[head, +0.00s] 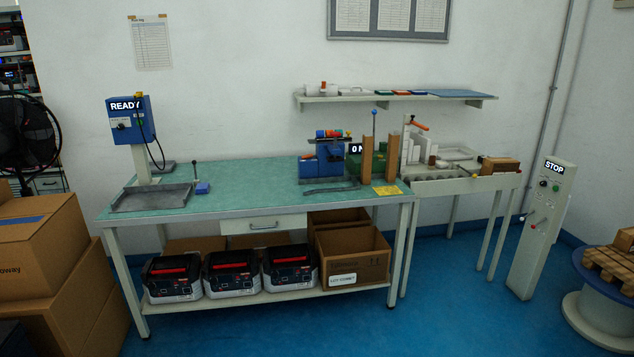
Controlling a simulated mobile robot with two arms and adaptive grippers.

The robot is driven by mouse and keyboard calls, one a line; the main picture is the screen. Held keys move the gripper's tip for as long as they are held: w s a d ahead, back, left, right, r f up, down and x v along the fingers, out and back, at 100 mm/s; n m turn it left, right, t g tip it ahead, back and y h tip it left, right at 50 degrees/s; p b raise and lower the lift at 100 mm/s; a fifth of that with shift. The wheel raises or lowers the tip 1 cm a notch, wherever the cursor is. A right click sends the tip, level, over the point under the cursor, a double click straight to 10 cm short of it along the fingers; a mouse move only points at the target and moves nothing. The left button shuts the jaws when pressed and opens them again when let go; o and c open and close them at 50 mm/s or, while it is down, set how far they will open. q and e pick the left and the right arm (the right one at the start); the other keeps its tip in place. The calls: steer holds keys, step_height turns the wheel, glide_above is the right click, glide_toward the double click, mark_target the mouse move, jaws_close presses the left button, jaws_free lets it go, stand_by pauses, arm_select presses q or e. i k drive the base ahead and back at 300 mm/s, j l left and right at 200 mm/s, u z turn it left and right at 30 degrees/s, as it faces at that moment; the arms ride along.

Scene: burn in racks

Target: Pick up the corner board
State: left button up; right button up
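Two upright brown boards stand close together near the right end of the green-topped workbench (250,185): a left one (367,160) and a right one (392,160). They look like corner boards, but I cannot tell for certain. Brown pieces (499,166) also lie on the side table (465,184) to the right. Neither of my grippers is in view, and nothing is seen touching the boards.
A blue device (323,160) and a yellow label (387,190) are by the boards. A READY station (130,120) stands at the bench's left. A shelf (400,98) hangs above. Cardboard boxes (40,250) are at left, a STOP pedestal (540,230) at right. The blue floor right of the bench is partly clear.

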mark_target(367, 149)
steer(key=i+j+z, duration=0.4)
steer(key=i+j, duration=0.15)
steer(key=i, duration=0.15)
steer(key=i+j+z, duration=0.4)
steer(key=i+j, duration=0.2)
steer(key=j, duration=0.15)
